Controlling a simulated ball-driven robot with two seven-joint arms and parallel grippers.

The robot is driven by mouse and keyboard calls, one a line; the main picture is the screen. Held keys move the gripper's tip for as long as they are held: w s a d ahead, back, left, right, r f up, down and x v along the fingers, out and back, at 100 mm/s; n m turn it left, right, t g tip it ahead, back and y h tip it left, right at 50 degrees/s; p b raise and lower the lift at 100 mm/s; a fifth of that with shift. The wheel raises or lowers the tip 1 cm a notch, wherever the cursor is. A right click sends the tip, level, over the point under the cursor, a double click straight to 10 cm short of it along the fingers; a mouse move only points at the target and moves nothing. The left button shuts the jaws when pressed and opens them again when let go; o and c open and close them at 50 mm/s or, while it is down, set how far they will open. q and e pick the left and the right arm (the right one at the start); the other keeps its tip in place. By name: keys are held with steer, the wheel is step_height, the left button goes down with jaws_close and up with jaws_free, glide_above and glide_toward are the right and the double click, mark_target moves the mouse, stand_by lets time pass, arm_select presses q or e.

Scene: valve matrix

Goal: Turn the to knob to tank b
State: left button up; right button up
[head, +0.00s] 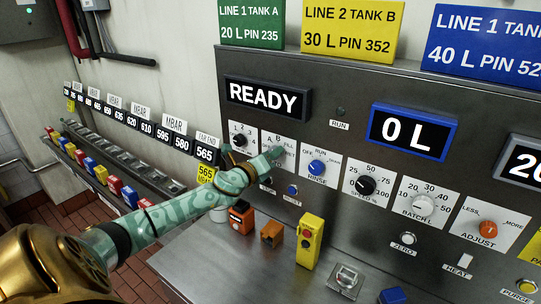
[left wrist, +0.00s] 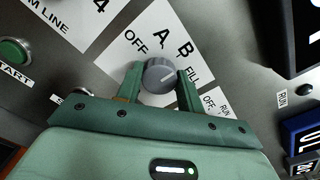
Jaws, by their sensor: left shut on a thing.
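The grey round selector knob (left wrist: 160,75) sits on a white plate (left wrist: 122,54) marked OFF, A, B and FILL. A pale line on the knob's face slants to the upper right, roughly toward the B and FILL side; the exact position is hard to tell. My left gripper (left wrist: 160,78) is shut on the knob, one green finger on each side. In the head view my left gripper (head: 276,154) reaches the panel at the plate (head: 289,142) and hides most of the knob. My right gripper is not in view.
A black numbered knob is just left and a blue rinse knob (head: 317,168) just right. A black speed knob (head: 365,185) is further right. A READY display (head: 267,96) is above. A yellow button box (head: 308,240) stands on the ledge below. A green START button (left wrist: 14,52) is nearby.

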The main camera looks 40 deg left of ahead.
arm_select(q)
steer(key=shift+d+f, duration=0.1)
steer(key=shift+f, duration=0.15)
steer(key=o, duration=0.9)
steer(key=shift+o, duration=0.5)
steer(key=shift+r, duration=0.1)
steer(key=shift+s, duration=0.1)
steer(key=s+d, duration=0.1)
steer(key=s, duration=1.5)
steer(key=shift+d, duration=0.35)
